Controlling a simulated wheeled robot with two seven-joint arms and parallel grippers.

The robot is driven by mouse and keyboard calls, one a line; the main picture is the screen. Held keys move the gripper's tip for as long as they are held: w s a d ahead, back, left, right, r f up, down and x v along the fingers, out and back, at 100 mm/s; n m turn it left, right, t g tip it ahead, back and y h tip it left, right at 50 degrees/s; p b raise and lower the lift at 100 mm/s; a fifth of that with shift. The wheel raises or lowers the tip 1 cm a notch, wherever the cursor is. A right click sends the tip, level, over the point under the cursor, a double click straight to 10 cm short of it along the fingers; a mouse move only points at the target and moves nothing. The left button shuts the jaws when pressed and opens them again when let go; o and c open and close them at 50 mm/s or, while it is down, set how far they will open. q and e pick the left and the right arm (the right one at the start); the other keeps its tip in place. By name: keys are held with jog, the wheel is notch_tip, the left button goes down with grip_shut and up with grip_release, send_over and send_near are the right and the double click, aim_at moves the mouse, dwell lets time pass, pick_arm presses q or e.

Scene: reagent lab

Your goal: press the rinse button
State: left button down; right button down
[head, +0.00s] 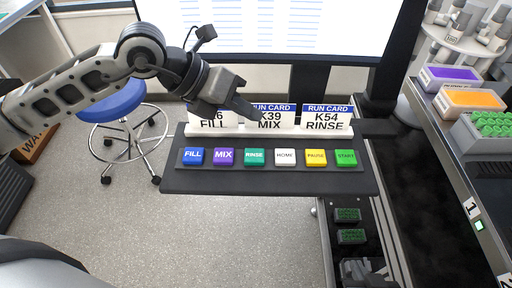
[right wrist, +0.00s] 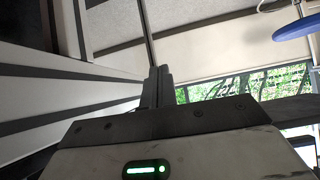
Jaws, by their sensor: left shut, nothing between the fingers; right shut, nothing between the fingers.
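The teal RINSE button (head: 254,157) is third from the left in a row on a dark panel (head: 190,183) in the head view. My left gripper (head: 254,113) is shut and empty. It is above the RINSE button in the picture, apart from it, and covers parts of the first two run cards. The RINSE run card (head: 325,117), marked K54, stands at the right end of a white holder (head: 340,131) behind the buttons. My right gripper (right wrist: 160,76) shows only in the right wrist view, shut and empty, away from the panel.
Next to RINSE are the purple MIX button (head: 223,157) and the white HOME button (head: 285,157). FILL, PAUSE and START buttons share the row. A screen (head: 270,30) stands behind. A blue stool (head: 112,103) is at left. Coloured racks (head: 472,99) stand on the right bench.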

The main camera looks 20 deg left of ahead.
aim_at(249, 156)
jog(key=shift+s+a, duration=0.1)
